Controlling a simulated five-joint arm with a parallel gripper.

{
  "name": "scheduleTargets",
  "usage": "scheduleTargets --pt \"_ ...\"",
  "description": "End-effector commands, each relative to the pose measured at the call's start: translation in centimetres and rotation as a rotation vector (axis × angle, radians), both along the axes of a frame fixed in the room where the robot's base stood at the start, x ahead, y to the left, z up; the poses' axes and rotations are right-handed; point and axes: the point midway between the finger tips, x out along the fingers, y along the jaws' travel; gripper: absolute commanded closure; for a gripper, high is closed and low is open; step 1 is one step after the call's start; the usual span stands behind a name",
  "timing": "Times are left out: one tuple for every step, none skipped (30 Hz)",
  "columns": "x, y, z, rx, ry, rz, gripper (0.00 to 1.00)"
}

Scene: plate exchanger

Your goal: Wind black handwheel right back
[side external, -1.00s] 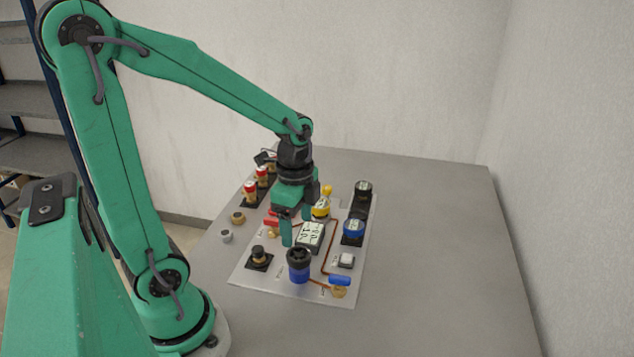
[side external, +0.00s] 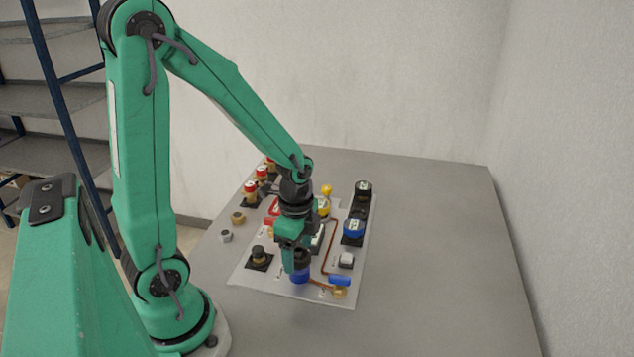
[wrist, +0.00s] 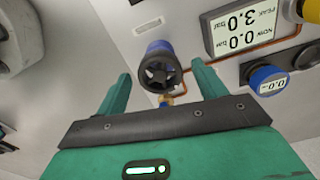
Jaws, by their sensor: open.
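The black handwheel (side external: 303,256) sits on top of a blue cylinder (side external: 300,274) near the front of the panel. My gripper (side external: 296,262) is over it, pointing down, and partly hides it. In the wrist view the spoked handwheel (wrist: 160,71) lies between the two green fingertips of my gripper (wrist: 160,68). The jaws are open, with a gap seen on both sides of the wheel. I cannot tell whether the fingertips are down to its height. The wheel's turn position is not clear.
A display (wrist: 245,28) reads now 0.0 bar, peak 3.0 bar. A blue gauge (side external: 353,229) and a black knob (side external: 258,253) stand on the same panel (side external: 250,284). A blue lever (side external: 339,281) lies close right of the cylinder. The table's right side is clear.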

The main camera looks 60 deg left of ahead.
Motion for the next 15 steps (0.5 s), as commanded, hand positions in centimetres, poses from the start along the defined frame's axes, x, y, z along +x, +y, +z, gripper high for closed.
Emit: scheduleTargets --pt "-0.02 0.00 -0.19 0.000 0.001 0.000 0.30" --pt "-0.02 0.00 -0.25 0.000 0.000 0.000 0.30" --pt "-0.01 0.00 -0.31 0.000 0.000 0.000 0.30" --pt "-0.01 -0.01 -0.33 0.000 0.000 0.000 0.30" --pt "0.00 0.00 -0.35 0.000 0.000 0.000 0.30" --pt "0.00 0.00 -0.35 0.001 -0.001 0.000 0.30" --pt "0.00 0.00 -0.35 0.001 -0.001 0.000 0.30" --pt "0.00 0.00 -0.35 0.001 -0.001 0.000 0.30" --pt "0.00 0.00 -0.34 0.001 -0.001 0.000 0.30" --pt "-0.01 -0.01 -0.34 0.000 0.000 0.000 0.30" --pt "-0.01 -0.01 -0.34 0.000 0.000 0.000 0.30" --pt "-0.01 -0.01 -0.34 0.000 0.000 0.000 0.36" --pt "-0.01 0.00 -0.33 0.000 0.000 0.000 0.41" --pt "-0.01 -0.01 -0.33 0.000 0.000 0.000 0.47" --pt "-0.01 -0.01 -0.33 0.000 0.000 0.000 0.55"
